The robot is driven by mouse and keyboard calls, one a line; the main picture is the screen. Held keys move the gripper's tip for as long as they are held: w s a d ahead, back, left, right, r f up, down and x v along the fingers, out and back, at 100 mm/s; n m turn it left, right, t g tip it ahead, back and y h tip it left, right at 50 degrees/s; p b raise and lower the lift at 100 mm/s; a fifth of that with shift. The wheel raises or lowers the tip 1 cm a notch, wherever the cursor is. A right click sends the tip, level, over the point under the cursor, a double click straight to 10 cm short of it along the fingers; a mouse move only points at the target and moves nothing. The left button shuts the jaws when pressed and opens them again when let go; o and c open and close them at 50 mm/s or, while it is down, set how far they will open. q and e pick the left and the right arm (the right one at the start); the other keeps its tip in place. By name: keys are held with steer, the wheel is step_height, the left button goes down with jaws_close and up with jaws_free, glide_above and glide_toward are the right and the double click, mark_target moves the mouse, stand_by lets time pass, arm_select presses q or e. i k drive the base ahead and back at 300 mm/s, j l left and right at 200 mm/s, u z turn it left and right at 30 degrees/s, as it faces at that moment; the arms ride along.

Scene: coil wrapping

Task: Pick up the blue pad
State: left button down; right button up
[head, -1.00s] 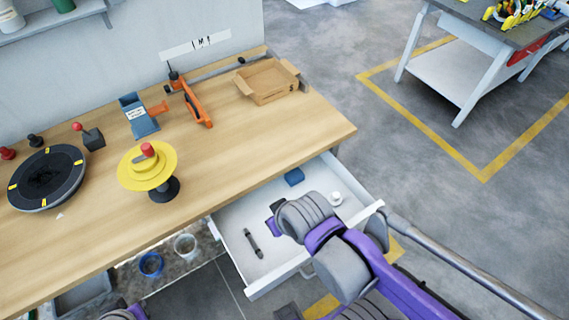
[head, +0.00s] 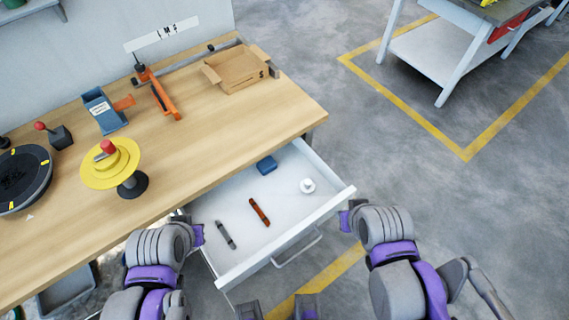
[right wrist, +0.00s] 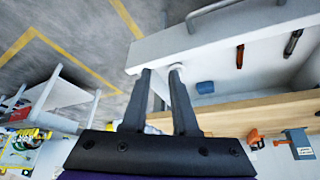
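The blue pad (head: 266,165) is a small blue block lying at the back of the open white drawer (head: 240,275).
The drawer also holds a white round piece (head: 307,186), a red-brown tool (head: 259,212) and a dark grey tool (head: 225,235). The wooden worktop (head: 215,150) overhangs the drawer's back. A yellow spool (head: 110,164) and a cardboard box (head: 236,70) stand on it.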

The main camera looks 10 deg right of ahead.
mark_target(268, 165)
steer(key=i+j+z, duration=0.15)
steer(key=j, duration=0.75)
steer(key=j+z, duration=0.2)
steer(key=j, duration=0.7)
